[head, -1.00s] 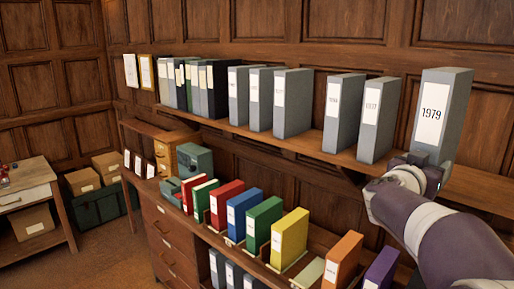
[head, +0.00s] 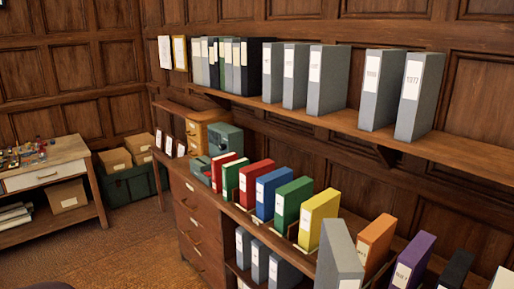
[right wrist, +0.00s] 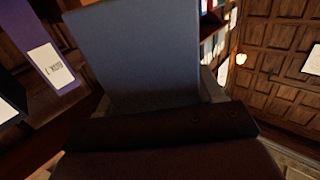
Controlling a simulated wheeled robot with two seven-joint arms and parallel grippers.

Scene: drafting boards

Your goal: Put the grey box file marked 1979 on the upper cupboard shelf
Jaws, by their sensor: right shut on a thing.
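A grey box file (head: 340,256) stands at the lower middle right of the head view, in front of or between the yellow and orange files. Its white label is mostly cut off by the frame edge and no year can be read. In the right wrist view a grey box file (right wrist: 140,55) fills the middle, and my right gripper (right wrist: 155,105) is shut on it. The upper shelf (head: 470,152) holds grey files, the rightmost marked 1977 (head: 420,95), with bare shelf to its right. My left gripper is not in view.
Coloured files stand in a row on the lower level, including yellow (head: 318,220), orange (head: 375,245) and purple (head: 412,262). The purple file is also close on the left in the right wrist view (right wrist: 25,45). A table (head: 50,165) stands at the far left.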

